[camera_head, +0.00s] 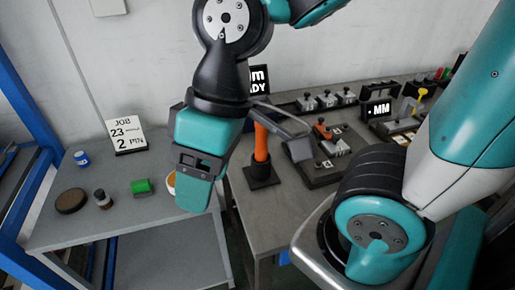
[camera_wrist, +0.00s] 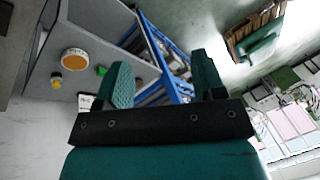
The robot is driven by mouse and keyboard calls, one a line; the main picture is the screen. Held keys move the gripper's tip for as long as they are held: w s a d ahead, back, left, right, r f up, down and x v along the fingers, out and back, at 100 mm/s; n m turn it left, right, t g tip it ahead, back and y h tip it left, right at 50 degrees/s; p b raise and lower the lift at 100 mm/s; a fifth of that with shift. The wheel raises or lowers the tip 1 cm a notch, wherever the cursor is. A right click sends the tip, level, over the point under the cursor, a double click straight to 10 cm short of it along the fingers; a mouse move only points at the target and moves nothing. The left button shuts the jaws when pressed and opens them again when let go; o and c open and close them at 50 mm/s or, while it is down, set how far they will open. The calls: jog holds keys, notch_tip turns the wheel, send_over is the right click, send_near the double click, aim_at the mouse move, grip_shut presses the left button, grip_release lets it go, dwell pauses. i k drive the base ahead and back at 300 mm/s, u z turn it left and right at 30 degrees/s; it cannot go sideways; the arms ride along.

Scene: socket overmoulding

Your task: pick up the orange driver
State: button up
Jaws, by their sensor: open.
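The orange driver (camera_head: 261,143) stands upright in a black square-based holder (camera_head: 262,176) at the left end of the right-hand bench in the head view. My gripper (camera_head: 196,190) hangs to the left of the driver and closer to the camera, apart from it. In the wrist view my gripper (camera_wrist: 161,65) shows two teal fingers spread wide with nothing between them. The driver does not show in the wrist view. The top of the driver is partly hidden near my arm in the head view.
A dark fixture (camera_head: 330,160) stands right of the driver. Blue posts (camera_head: 30,115) stand at left.

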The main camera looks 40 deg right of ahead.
aim_at(261, 150)
jog(key=z, duration=1.2)
jog(key=k, duration=1)
jog(key=u, duration=0.35)
jog(key=i, duration=1)
